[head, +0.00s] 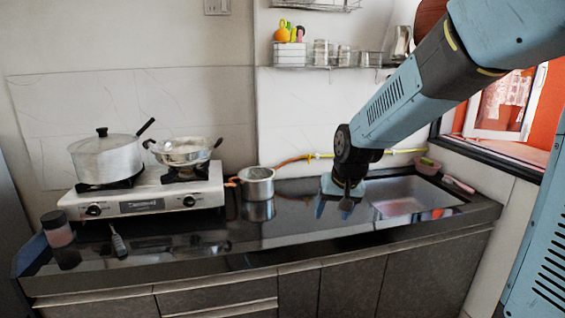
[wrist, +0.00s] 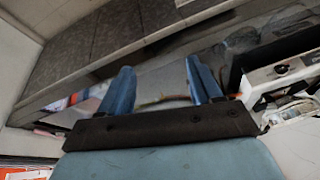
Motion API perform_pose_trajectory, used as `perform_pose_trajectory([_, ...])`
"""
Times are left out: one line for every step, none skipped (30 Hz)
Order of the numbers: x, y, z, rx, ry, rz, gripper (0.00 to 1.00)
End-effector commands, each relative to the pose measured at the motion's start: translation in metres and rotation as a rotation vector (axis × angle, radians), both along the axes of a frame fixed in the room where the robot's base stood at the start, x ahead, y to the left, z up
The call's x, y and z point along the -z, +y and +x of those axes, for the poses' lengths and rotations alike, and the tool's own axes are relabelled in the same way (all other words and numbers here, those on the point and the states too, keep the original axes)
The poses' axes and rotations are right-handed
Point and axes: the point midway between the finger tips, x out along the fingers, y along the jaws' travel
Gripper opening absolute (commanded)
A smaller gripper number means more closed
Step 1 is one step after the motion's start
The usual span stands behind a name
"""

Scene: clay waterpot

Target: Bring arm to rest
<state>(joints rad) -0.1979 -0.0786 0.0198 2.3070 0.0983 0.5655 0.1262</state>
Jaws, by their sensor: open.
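My arm reaches in from the upper right in the head view. It ends in my gripper (head: 336,204), low over the black counter (head: 290,222), just left of the sink (head: 412,196). In the wrist view the two blue fingers of my gripper (wrist: 158,88) stand apart with nothing between them. My gripper is open and empty. In the head view the fingers are partly hidden behind the wrist, and I cannot tell whether they touch the counter.
A small metal pot (head: 257,184) stands left of my gripper. A white stove (head: 150,196) carries a lidded pot (head: 104,160) and a metal pan (head: 184,152). A jar (head: 57,229) stands at the left. A wall shelf (head: 330,68) holds containers. An open window (head: 502,100) is right.

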Motion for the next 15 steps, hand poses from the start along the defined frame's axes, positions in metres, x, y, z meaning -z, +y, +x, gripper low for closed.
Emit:
perform_pose_trajectory([-0.012, -0.009, -0.010, 0.003, -0.014, -0.003, 0.64])
perform_pose_trajectory([-0.018, -0.013, -0.015, 0.004, -0.020, -0.006, 0.64])
perform_pose_trajectory([-0.025, -0.019, -0.023, 0.005, -0.027, -0.009, 0.64])
perform_pose_trajectory([-0.030, -0.023, -0.028, 0.006, -0.032, -0.012, 0.64])
perform_pose_trajectory([-0.035, -0.027, -0.034, 0.007, -0.038, -0.015, 0.64])
perform_pose_trajectory([-0.042, -0.033, -0.042, 0.009, -0.044, -0.018, 0.64])
perform_pose_trajectory([-0.047, -0.037, -0.048, 0.010, -0.050, -0.021, 0.64])
perform_pose_trajectory([-0.051, -0.041, -0.054, 0.010, -0.056, -0.025, 0.64])
perform_pose_trajectory([-0.057, -0.046, -0.063, 0.011, -0.061, -0.030, 0.64])
perform_pose_trajectory([-0.061, -0.050, -0.069, 0.012, -0.067, -0.033, 0.64])
perform_pose_trajectory([-0.065, -0.054, -0.076, 0.014, -0.073, -0.037, 0.64])
perform_pose_trajectory([-0.070, -0.058, -0.084, 0.016, -0.079, -0.041, 0.64])
perform_pose_trajectory([-0.073, -0.062, -0.091, 0.017, -0.085, -0.044, 0.64])
perform_pose_trajectory([-0.077, -0.065, -0.098, 0.019, -0.089, -0.048, 0.64])
perform_pose_trajectory([-0.080, -0.070, -0.107, 0.020, -0.096, -0.053, 0.64])
